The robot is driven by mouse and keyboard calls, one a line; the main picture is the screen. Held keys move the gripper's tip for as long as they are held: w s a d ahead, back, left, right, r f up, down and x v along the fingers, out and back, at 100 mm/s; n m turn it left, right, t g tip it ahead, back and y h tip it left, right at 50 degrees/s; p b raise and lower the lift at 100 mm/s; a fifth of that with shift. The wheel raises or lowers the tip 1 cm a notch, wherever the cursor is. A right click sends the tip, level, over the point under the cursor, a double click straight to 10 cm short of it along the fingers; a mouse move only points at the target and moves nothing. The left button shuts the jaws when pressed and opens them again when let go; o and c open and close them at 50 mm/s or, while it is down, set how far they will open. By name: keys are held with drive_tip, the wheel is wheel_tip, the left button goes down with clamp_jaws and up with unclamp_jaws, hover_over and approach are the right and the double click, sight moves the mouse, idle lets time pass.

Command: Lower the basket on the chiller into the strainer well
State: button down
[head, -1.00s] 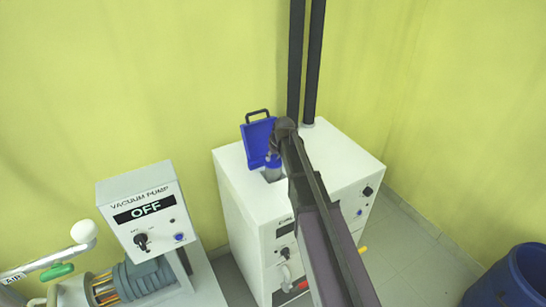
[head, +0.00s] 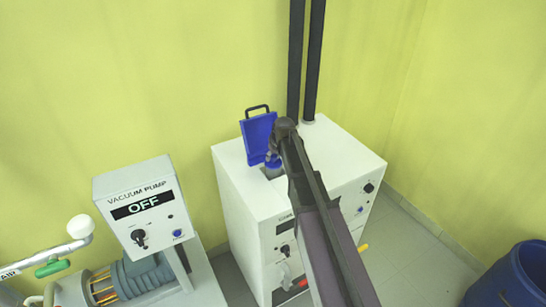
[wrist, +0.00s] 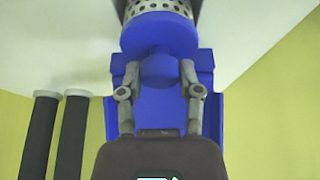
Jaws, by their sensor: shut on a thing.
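The basket's blue cap (head: 274,162) sits at the well opening in the chiller's white top in the head view. In the wrist view the basket shows a perforated metal body (wrist: 158,7) below a blue cap (wrist: 158,38) with a blue knob. My gripper (wrist: 159,70) is shut on that knob, one finger on each side. The strainer well (head: 270,173) is a dark opening, partly covered by the basket. The chiller (head: 240,200) has its blue well lid (head: 259,138) standing open behind the basket. How deep the basket's lower end sits is hidden.
Two black pipes (head: 311,60) rise from the chiller's back, close to my arm. A vacuum pump (head: 137,210) reading OFF stands at the left. A blue drum (head: 510,280) stands at the lower right. The chiller's top right is clear.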

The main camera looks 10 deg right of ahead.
sight(274, 164)
drive_tip(key=shift+f+b, duration=2.75)
drive_tip(key=shift+f, duration=0.05)
idle(1.0)
drive_tip(key=shift+c, duration=1)
unclamp_jaws()
drive_tip(key=shift+r, duration=0.2)
wheel_tip(274, 164, up, 13)
drive_tip(key=p, duration=1.3)
drive_tip(key=shift+r+p, duration=0.15)
drive_tip(key=shift+p, duration=0.2)
